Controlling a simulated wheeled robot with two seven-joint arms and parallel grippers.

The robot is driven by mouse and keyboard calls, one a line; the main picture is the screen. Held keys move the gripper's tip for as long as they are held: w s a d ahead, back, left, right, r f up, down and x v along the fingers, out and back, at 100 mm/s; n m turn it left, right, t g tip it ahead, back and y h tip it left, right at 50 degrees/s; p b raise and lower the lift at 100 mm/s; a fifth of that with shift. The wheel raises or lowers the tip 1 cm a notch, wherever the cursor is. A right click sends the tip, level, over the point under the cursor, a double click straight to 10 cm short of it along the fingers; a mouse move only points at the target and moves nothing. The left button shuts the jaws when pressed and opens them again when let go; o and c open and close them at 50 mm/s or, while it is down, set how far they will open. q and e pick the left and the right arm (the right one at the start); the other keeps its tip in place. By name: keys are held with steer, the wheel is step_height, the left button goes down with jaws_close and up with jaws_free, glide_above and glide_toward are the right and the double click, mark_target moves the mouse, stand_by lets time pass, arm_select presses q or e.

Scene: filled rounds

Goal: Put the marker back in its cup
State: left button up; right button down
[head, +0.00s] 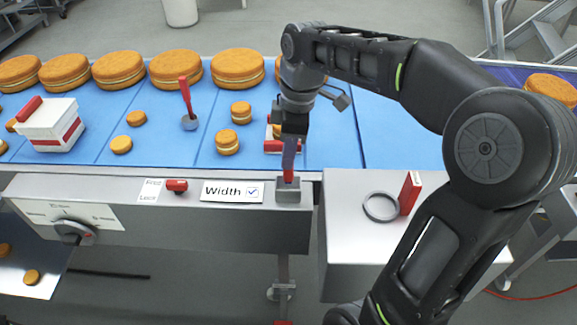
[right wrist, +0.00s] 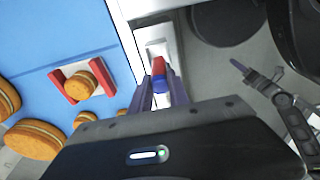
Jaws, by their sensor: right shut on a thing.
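The marker (head: 288,174) shows as a short red piece below the fingers of my right gripper (head: 290,155). The right gripper is shut on it, and the fingers hide its upper part. A small grey square cup (head: 288,191) stands on the machine's front ledge directly under the marker. The marker's lower end is at the cup's mouth; I cannot tell how far inside it is. My left gripper is not in view.
A blue belt (head: 340,140) carries several filled rounds, a red-handled tool (head: 187,100) and a white-and-red block (head: 52,128). A "Width" card (head: 232,191) and a red switch (head: 176,185) are left of the cup. A ring (head: 381,207) and red block (head: 410,192) are on the right-hand surface.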

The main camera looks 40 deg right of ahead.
steer(key=shift+f, duration=0.2)
step_height(320, 180, down, 4)
steer(key=shift+r, duration=0.25)
steer(key=shift+f, duration=0.2)
steer(key=c, duration=1.3)
jaws_free()
steer(key=shift+o, duration=0.2)
steer(key=shift+r, duration=0.15)
